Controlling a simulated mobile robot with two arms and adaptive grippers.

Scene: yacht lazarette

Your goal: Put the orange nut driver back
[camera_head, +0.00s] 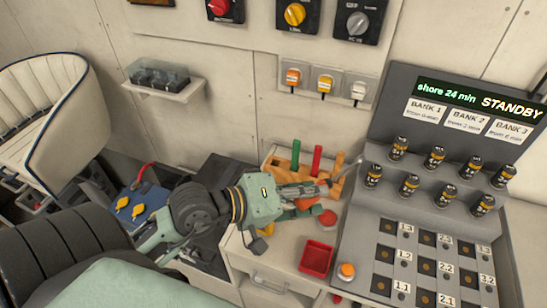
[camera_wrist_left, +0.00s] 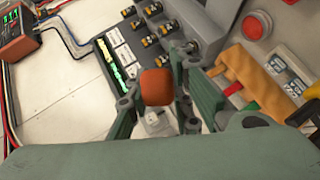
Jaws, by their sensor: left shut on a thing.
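My left gripper (camera_head: 318,190) is shut on the orange nut driver, whose orange-brown handle (camera_wrist_left: 157,87) shows end-on between the fingers in the left wrist view. The rack also shows at the right in the left wrist view (camera_wrist_left: 246,76). The gripper hides part of the rack. My right gripper is out of view.
A grey battery console (camera_head: 412,215) with several cells stands close on the right. A wall shelf (camera_head: 178,91) and switches are behind.

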